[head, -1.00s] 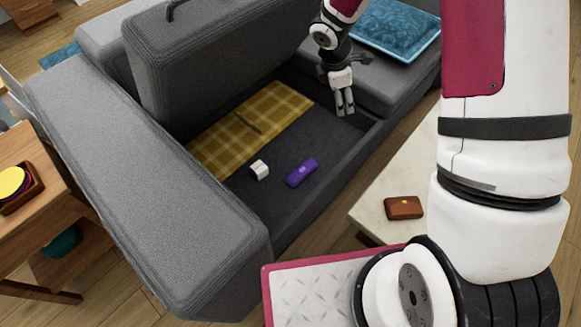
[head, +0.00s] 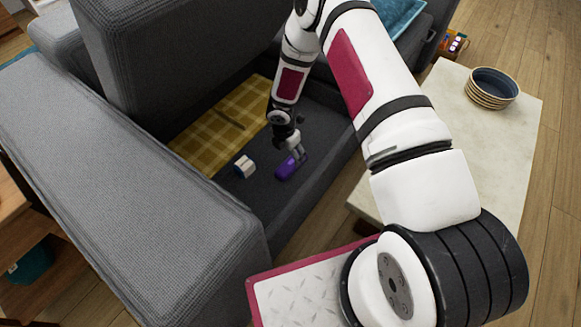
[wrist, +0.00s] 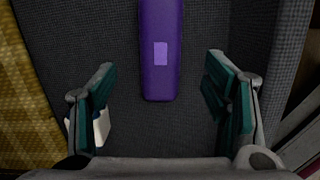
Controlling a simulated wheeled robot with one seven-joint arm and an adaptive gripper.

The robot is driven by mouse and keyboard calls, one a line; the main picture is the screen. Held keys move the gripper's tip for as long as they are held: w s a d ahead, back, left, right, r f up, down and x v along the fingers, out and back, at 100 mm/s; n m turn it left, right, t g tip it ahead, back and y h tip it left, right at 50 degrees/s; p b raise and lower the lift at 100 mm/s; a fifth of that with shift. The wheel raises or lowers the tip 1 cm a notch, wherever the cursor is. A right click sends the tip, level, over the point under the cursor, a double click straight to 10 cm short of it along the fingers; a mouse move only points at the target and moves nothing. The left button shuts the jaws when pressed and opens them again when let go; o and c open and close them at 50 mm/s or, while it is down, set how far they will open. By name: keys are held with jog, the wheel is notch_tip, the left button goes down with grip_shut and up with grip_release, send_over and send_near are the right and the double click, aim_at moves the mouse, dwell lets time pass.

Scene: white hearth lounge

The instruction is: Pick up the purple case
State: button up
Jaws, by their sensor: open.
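My gripper (head: 297,154) is over the case in the head view. In the wrist view my gripper (wrist: 163,95) is open, its green-padded fingers to the left and right of the case's near end, with clear gaps on both sides. Whether the fingertips are down at the case's height I cannot tell.
A small white and blue box (head: 244,166) lies left of the case; part of it shows behind the left finger in the wrist view. A yellow plaid blanket (head: 205,140) lies farther left.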

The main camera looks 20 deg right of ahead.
aim_at(291, 162)
jog(key=shift+w+d+f+b, duration=0.15)
jog(key=shift+f+b, duration=0.4)
jog(key=shift+f, duration=0.75)
jog(key=shift+d+f+b, duration=0.15)
jog(key=shift+f+b, duration=0.45)
jog(key=shift+f, duration=0.65)
jog(key=shift+w+d+f+b, duration=0.15)
jog(key=shift+f+b, duration=0.4)
jog(key=shift+f, duration=0.75)
jog(key=shift+s+r, duration=0.1)
jog(key=shift+c, duration=0.5)
jog(key=c, duration=1.2)
